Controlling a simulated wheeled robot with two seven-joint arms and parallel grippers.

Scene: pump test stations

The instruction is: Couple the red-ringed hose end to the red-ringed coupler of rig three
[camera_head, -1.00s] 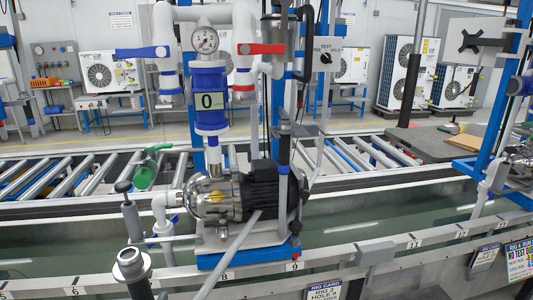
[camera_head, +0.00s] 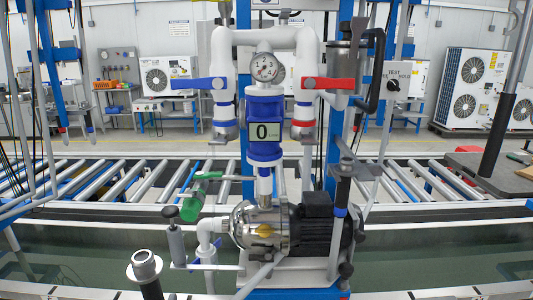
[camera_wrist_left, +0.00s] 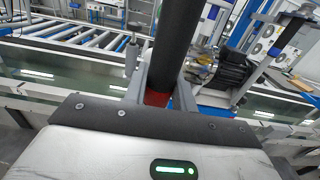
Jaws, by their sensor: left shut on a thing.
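In the left wrist view my left gripper (camera_wrist_left: 158,92) is shut on a thick black hose end (camera_wrist_left: 174,40) with a red ring (camera_wrist_left: 157,98) between the fingers. The hose end runs up out of that view. In the head view an upright dark cylinder with a silver collar (camera_head: 145,265) stands at the bottom left, apparently this hose end; the fingers are out of sight there. The red-ringed coupler (camera_head: 303,124) hangs under the right branch of the rig's white pipe, below the red lever (camera_head: 328,84), up and right of the hose end and well apart. My right gripper is not in view.
The rig's blue-ringed coupler (camera_head: 225,125) hangs on the left, under a blue lever (camera_head: 199,83). A display column (camera_head: 264,155) stands between the couplers, above the pump (camera_head: 300,228). A green-handled valve (camera_head: 194,200) and a grey post (camera_head: 176,240) stand left of the pump.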

